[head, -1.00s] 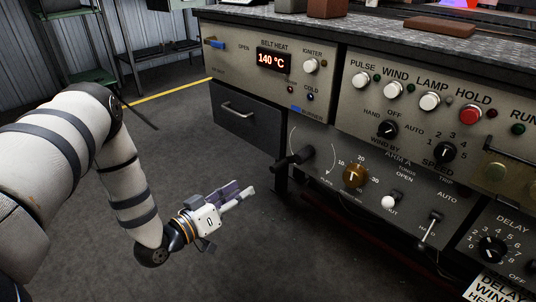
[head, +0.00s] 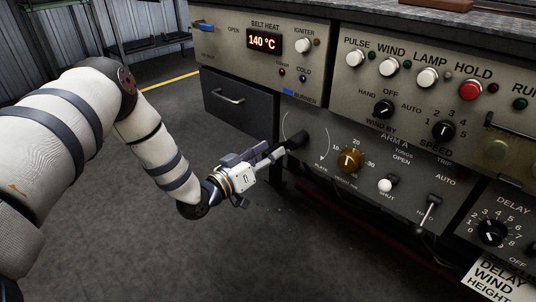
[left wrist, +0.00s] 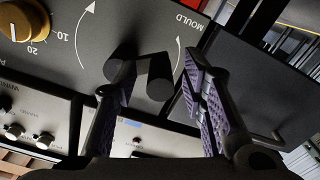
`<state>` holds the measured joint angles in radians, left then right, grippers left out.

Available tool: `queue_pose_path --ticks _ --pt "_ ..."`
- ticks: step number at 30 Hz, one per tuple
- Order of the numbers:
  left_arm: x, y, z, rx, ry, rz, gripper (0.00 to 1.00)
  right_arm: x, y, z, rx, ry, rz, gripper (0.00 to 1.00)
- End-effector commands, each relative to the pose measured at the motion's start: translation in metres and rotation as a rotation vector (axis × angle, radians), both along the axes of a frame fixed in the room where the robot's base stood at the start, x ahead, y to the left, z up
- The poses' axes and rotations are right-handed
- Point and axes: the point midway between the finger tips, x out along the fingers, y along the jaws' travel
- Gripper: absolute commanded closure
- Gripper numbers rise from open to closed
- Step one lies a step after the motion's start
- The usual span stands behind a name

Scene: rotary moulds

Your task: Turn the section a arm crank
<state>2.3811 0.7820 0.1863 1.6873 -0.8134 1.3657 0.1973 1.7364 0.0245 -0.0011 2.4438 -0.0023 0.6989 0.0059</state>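The Arm A crank (head: 296,141) is a black handle on the grey control panel, beside a printed curved arrow. In the left wrist view the crank (left wrist: 158,80) shows as a hub, a short arm and a black cylindrical grip. My left gripper (head: 274,155) is right in front of it, pointing at the panel. In the left wrist view its two purple-padded fingers are spread, with the crank's grip between their tips and a clear gap to the right finger. Whether the left finger touches the crank I cannot tell. My right gripper is not in view.
Right of the crank are an orange-brown knob (head: 349,161), a white-tipped lever (head: 385,186) and another lever (head: 428,214). A dark drawer (head: 238,104) with a metal handle is to the left. The floor (head: 160,255) below my left arm is clear.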

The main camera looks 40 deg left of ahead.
Motion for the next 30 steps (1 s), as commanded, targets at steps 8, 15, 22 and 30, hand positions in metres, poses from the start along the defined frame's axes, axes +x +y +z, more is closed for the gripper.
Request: queue_pose_path --ticks 8,15,22,30 --pt "0.0 0.0 0.0 0.0 0.0 0.001 1.0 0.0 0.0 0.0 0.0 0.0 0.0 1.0" --pt "0.0 0.002 0.005 0.087 -0.007 0.0 1.0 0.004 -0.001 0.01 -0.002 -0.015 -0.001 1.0" --pt "0.0 0.003 0.003 0.083 -0.007 0.001 0.69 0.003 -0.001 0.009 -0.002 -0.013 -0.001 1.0" --pt "0.0 0.002 0.003 0.082 -0.006 0.001 0.62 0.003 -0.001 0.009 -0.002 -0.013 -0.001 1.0"
